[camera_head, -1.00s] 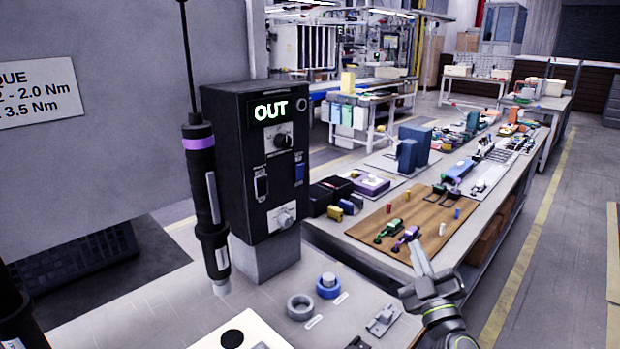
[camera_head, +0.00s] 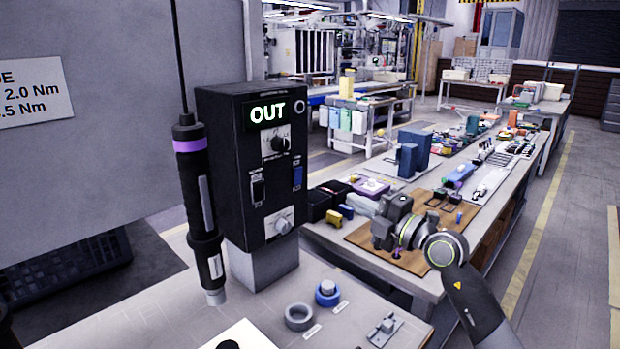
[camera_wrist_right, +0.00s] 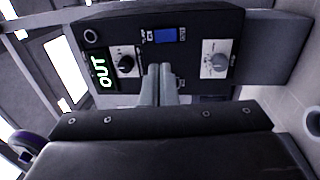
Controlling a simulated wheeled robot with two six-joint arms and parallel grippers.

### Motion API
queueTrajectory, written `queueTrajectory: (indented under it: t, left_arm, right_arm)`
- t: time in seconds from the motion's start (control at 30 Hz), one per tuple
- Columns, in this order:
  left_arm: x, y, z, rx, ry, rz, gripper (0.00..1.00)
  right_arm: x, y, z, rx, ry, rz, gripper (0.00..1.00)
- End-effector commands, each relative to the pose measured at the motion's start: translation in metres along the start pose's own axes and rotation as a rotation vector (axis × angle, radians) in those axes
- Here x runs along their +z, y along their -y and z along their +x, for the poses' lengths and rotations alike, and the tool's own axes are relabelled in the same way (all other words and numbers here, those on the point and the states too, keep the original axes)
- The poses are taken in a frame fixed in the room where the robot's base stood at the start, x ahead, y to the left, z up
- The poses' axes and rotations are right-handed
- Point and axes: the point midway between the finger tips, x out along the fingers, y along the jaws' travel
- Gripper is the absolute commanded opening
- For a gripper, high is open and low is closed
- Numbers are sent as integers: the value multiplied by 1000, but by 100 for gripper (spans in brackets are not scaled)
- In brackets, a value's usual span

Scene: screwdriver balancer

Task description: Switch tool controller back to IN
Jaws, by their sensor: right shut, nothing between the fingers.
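The tool controller (camera_head: 238,150) is a black box on a grey post, and its green display (camera_head: 267,113) reads OUT. Its front has a black dial (camera_head: 279,143), a black switch (camera_head: 257,188), a blue switch (camera_head: 297,176) and a silver knob (camera_head: 280,223). My right gripper (camera_head: 355,205) is right of the box, shut and empty, fingers pointing left towards it. In the right wrist view, the shut fingertips (camera_wrist_right: 159,72) overlap the panel between dial and silver knob, below the blue switch (camera_wrist_right: 165,34). Contact cannot be told. My left gripper is not in view.
A screwdriver (camera_head: 200,205) with a purple band hangs from a cable left of the box. Two ring holders (camera_head: 299,312) (camera_head: 327,299) and a small metal fixture (camera_head: 385,330) are on the near table. A cluttered bench stands behind my right arm.

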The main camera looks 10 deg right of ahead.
Motion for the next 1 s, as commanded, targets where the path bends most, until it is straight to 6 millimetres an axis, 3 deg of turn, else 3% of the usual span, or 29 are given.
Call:
queueTrajectory:
  t: [0.23,0.37,0.8,1.0]
  left_arm:
    - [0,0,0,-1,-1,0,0]
    - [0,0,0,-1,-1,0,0]
    - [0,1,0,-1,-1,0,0]
    - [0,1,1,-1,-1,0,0]
  right_arm:
    - [0,0,2,3,0,1,0]
    - [0,-1,13,4,-1,2,0]
    - [-1,-1,96,4,-2,3,0]
    - [-1,0,124,3,-1,2,0]
